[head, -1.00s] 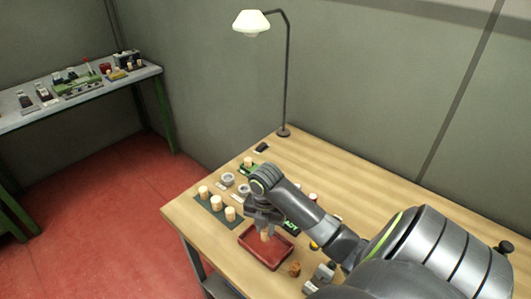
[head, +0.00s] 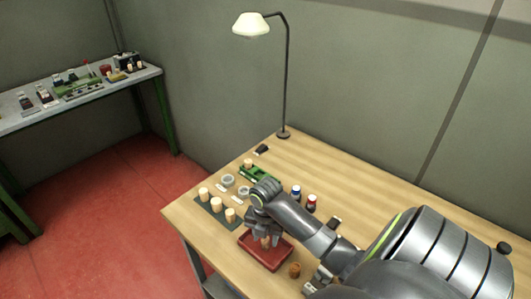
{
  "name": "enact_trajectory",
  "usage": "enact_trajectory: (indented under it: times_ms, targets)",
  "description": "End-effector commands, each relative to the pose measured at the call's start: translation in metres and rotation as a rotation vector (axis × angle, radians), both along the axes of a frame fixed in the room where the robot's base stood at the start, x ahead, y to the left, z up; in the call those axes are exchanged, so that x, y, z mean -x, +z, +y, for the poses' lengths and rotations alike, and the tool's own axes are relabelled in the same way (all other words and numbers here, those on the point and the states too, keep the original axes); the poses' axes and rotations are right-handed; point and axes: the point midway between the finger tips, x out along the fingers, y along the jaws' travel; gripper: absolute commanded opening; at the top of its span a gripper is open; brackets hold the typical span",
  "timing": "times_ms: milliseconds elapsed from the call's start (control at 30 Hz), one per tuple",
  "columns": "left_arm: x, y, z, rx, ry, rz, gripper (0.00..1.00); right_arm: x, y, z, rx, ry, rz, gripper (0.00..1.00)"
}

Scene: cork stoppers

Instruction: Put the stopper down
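My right gripper (head: 265,238) points down over the red tray (head: 283,260) near the table's front edge. A light cork stopper (head: 266,242) shows between its fingers, inside the tray's outline. The fingers partly hide the stopper. I cannot tell whether they grip it or whether it touches the tray floor.
Several pale stoppers stand on a dark mat (head: 213,208) left of the tray. A darker cork (head: 294,270) stands to the tray's right. A green device (head: 256,174), two small bottles (head: 297,191) and a lamp (head: 285,90) are behind.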

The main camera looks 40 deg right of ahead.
Motion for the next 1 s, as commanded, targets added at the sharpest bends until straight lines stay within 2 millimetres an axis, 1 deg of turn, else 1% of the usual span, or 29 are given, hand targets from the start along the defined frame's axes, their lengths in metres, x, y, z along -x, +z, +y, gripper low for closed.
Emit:
enact_trajectory:
  times_ms: [133,267,367,467,500,567,600,700,833,1000]
  targets:
    - [-0.002,0.001,0.0,0.0,-0.001,-0.003,0.52,0.0,0.001,0.0,0.001,0.0,0.0,0.43]
    - [-0.003,-0.001,0.0,0.0,-0.001,-0.004,0.52,-0.001,0.01,-0.001,0.001,0.001,-0.004,0.43]
    - [-0.003,-0.005,0.0,0.0,-0.001,-0.004,0.52,-0.002,0.025,-0.001,0.003,0.002,-0.006,0.43]
    - [-0.003,-0.01,0.0,0.0,-0.001,-0.005,0.52,-0.002,0.047,-0.001,0.005,0.003,-0.008,0.43]
    - [-0.003,-0.009,0.0,0.0,-0.001,-0.005,0.52,-0.002,0.059,-0.002,0.005,0.004,-0.008,0.43]
    - [-0.003,-0.007,0.0,0.0,-0.001,-0.005,0.52,-0.002,0.076,-0.001,0.004,0.003,-0.007,0.43]
    - [-0.003,0.0,0.0,0.0,-0.001,-0.005,0.52,-0.001,0.085,-0.001,0.002,0.0,-0.002,0.43]
    - [-0.004,0.016,0.0,0.0,-0.002,-0.006,0.52,0.0,0.099,-0.001,0.0,-0.001,0.0,0.43]
    - [-0.004,0.029,0.0,0.0,-0.002,-0.006,0.52,0.0,0.111,-0.001,0.0,-0.001,0.0,0.43]
    - [-0.004,0.039,0.0,0.0,-0.002,-0.006,0.52,0.0,0.121,-0.001,0.0,-0.001,0.0,0.43]
